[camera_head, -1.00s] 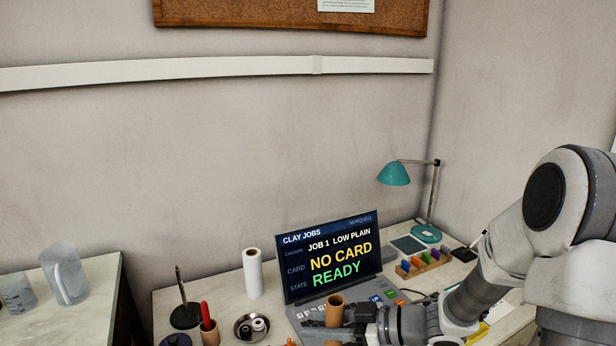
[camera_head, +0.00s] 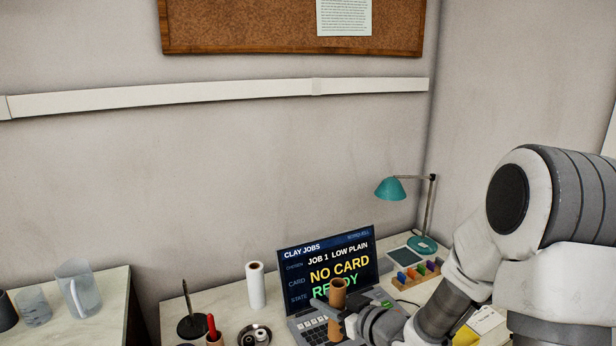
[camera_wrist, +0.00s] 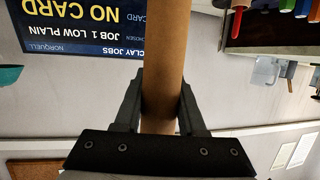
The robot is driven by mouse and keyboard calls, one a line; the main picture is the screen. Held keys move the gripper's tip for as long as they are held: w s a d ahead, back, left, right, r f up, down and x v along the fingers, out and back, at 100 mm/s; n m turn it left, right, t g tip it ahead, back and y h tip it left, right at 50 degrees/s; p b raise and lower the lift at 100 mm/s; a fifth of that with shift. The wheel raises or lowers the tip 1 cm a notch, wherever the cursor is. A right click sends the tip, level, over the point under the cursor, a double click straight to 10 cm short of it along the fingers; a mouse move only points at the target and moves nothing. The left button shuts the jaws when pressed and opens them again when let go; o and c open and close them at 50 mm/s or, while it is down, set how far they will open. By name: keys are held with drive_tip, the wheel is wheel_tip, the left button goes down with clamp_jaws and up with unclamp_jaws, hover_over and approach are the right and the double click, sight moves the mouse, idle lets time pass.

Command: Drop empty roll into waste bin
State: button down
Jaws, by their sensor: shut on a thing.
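The empty roll is a brown cardboard tube (camera_head: 337,295), held upright in front of the screen. My gripper (camera_head: 335,318) is shut on it, with the tube's top end sticking up above the fingers. In the wrist view the tube (camera_wrist: 166,60) stands between the two dark fingers (camera_wrist: 158,112). The tube's lower end is partly hidden by the gripper in the head view. I see no waste bin in these frames.
A laptop-like terminal (camera_head: 325,262) reads NO CARD, READY. A white roll (camera_head: 256,286), a spike stand (camera_head: 191,322), a metal bowl (camera_head: 246,338) and a red-handled tool (camera_head: 211,325) stand left of it. A teal lamp (camera_head: 390,188) stands behind right. Jugs (camera_head: 78,288) stand on the left counter.

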drive_tip(key=d+f+m+t+h+p, duration=0.2)
drive_tip(key=d+m+t+h+p, duration=0.1)
drive_tip(key=d+m+h, duration=0.4)
drive_tip(key=d+h+p, duration=0.1)
drive_tip(key=d, duration=0.1)
drive_tip(key=shift+w+d+f+h+p, duration=0.2)
drive_tip(key=shift+d+h+p, duration=0.15)
drive_tip(key=shift+d+h, duration=0.05)
drive_tip(key=shift+s+a, duration=0.1)
